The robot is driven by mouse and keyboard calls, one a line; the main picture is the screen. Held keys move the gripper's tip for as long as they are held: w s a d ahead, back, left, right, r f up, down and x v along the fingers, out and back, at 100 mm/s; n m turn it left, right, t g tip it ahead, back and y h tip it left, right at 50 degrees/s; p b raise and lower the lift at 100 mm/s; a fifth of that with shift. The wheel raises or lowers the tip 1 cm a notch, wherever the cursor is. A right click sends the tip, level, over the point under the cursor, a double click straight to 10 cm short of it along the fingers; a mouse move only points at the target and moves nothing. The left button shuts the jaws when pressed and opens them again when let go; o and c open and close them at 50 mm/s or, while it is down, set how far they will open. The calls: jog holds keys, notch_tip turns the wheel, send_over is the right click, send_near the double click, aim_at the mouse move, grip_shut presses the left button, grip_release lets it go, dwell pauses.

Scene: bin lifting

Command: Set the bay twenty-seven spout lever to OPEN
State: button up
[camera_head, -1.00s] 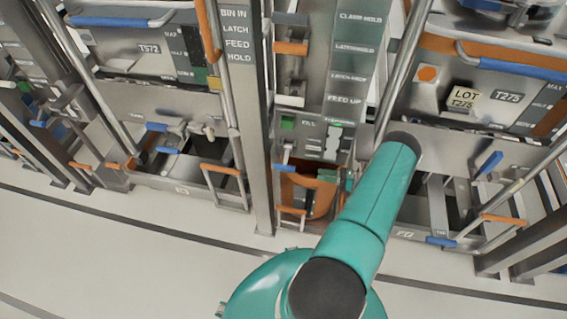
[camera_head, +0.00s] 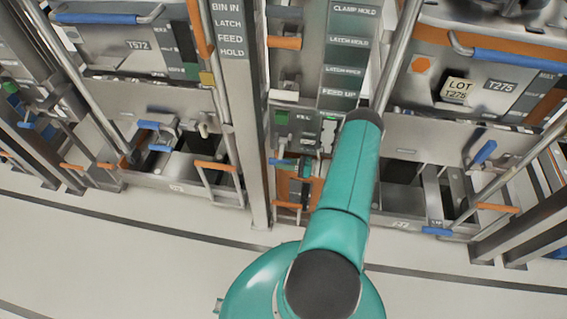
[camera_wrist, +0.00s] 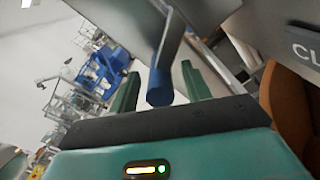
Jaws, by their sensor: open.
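A lever with a blue grip (camera_wrist: 160,86) on a metal rod hangs between the two green fingers of my gripper (camera_wrist: 160,70) in the wrist view. The fingers are open, one on each side of the grip; contact is not visible. In the head view a small blue lever grip (camera_head: 283,161) shows below the central control panel (camera_head: 305,125), with green finger parts just right of it. My teal arm covers part of that area. A plate at the right of the wrist view begins "CL" (camera_wrist: 304,47); the rest is cut off. I cannot read a bay number.
Metal posts (camera_head: 258,120) stand left of the panel. An orange part (camera_wrist: 285,110) stands close right of the gripper. The pale floor (camera_head: 120,260) in front is clear.

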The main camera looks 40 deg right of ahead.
jog(key=shift+w+a, duration=0.15)
jog(key=shift+w, duration=0.1)
jog(key=shift+c, duration=0.2)
grip_shut()
